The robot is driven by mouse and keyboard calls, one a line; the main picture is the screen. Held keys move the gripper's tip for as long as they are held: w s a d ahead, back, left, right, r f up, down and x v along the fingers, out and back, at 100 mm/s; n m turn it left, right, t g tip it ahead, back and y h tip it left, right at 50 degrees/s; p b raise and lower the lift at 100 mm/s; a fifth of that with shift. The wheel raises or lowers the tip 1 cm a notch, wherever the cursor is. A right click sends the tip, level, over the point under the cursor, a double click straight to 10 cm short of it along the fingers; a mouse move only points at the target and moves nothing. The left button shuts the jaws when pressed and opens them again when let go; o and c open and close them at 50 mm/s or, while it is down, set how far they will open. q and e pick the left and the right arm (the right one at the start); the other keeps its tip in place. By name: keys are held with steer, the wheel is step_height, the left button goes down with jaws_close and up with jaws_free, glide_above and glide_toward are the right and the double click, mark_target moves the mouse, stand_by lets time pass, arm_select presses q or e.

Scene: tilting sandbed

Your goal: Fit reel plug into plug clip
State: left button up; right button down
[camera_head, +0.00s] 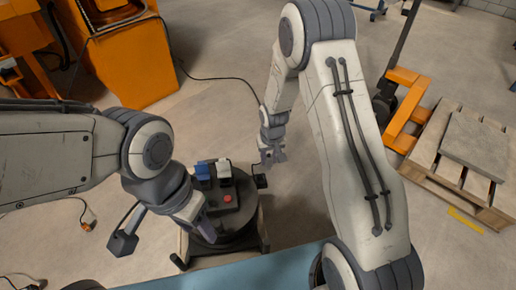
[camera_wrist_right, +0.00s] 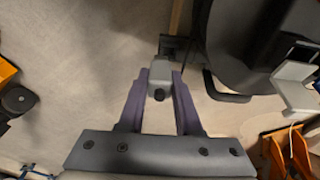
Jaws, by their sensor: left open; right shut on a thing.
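The cable reel (camera_head: 238,234) is a dark drum on a stand in the lower middle of the head view. My right gripper (camera_head: 272,157) is shut on a grey block, apparently the reel plug (camera_wrist_right: 159,70), which has a dark round spot on its face. A small dark bracket, apparently the plug clip (camera_head: 260,181), sticks out at the reel's right side. In the right wrist view the clip (camera_wrist_right: 174,44) lies just beyond the plug; I cannot tell whether they touch. My left gripper (camera_head: 205,228) is open over the reel's front left, partly overlapping it.
The reel's top has a blue cover (camera_head: 203,171), a pale cover (camera_head: 224,170) and a red button (camera_head: 227,198). An orange machine (camera_head: 130,65) stands behind left, with a black cable on the floor. A wooden pallet (camera_head: 435,165) and an orange pallet jack (camera_head: 405,105) are right.

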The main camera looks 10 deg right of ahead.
arm_select(q)
step_height(320, 180, up, 7)
steer(key=p, duration=0.4)
steer(key=shift+f+p, duration=0.15)
steer(key=shift+p, duration=0.15)
arm_select(e)
steer(key=w+a+f, duration=0.2)
steer(key=w+f, duration=0.1)
steer(key=f, duration=0.1)
steer(key=shift+w+f, duration=0.2)
steer(key=shift+f, duration=0.1)
steer(key=shift+s, duration=0.1)
arm_select(q)
steer(key=shift+f+b, duration=1.75)
arm_select(e)
steer(key=shift+f, duration=2.2)
arm_select(q)
steer(key=shift+f+b, duration=1.05)
arm_select(e)
steer(key=shift+f, duration=1.3)
steer(key=shift+c, duration=0.2)
jaws_free()
